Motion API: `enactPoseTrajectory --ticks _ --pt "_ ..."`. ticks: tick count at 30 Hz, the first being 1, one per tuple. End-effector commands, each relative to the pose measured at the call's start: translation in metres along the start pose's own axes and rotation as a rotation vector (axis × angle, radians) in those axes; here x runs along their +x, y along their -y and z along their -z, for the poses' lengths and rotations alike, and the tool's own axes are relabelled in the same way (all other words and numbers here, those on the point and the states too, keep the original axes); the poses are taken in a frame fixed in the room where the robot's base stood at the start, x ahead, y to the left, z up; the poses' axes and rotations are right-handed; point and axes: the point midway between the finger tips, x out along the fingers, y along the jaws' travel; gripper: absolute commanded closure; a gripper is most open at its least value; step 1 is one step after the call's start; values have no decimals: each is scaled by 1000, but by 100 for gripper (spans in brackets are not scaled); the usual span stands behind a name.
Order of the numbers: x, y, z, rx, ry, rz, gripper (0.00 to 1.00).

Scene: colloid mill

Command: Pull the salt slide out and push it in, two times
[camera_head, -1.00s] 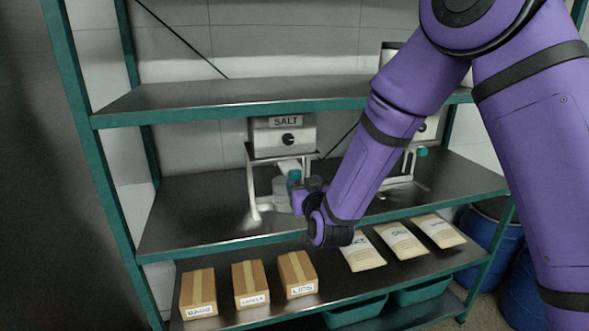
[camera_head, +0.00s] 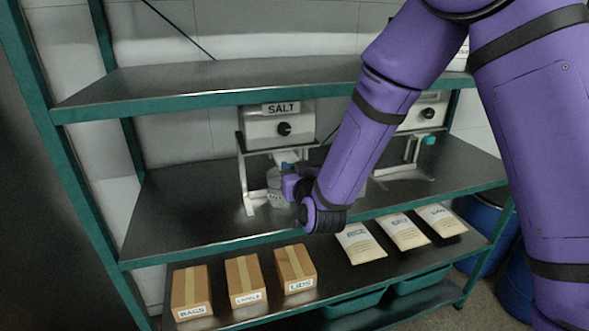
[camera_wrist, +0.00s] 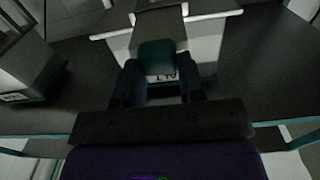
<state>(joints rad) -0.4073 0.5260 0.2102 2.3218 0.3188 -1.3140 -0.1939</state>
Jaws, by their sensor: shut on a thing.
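The salt dispenser (camera_head: 277,131) is a pale box with a SALT label and a black knob, on a white stand on the middle shelf. Its pale slide (camera_head: 284,156) sticks out forward below the box. In the wrist view the slide's teal handle (camera_wrist: 157,55) sits between the fingers of my gripper (camera_wrist: 158,80), which is shut on it. In the head view my gripper (camera_head: 289,180) is at the slide's front end and hides most of the handle. A grey container (camera_head: 275,190) stands under the dispenser, partly hidden by my gripper.
A second dispenser (camera_head: 427,113) stands to the right, partly behind my arm. The upper shelf (camera_head: 200,80) lies above. On the lower shelf are cardboard boxes (camera_head: 243,279) and flat paper bags (camera_head: 405,231). The middle shelf (camera_head: 185,205) is bare to the left.

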Motion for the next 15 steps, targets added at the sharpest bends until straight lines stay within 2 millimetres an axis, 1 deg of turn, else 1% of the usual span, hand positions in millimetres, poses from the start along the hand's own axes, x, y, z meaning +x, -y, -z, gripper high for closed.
enactPoseTrajectory --ticks 1,3,6,8,12,15 --pt "0 0 0 0 0 0 84" --pt "0 0 0 0 0 0 100" --pt "2 0 0 0 0 0 100" --pt "7 0 0 1 0 0 100" --pt "30 0 0 1 -1 -2 100" --pt "42 0 0 1 0 -1 100"
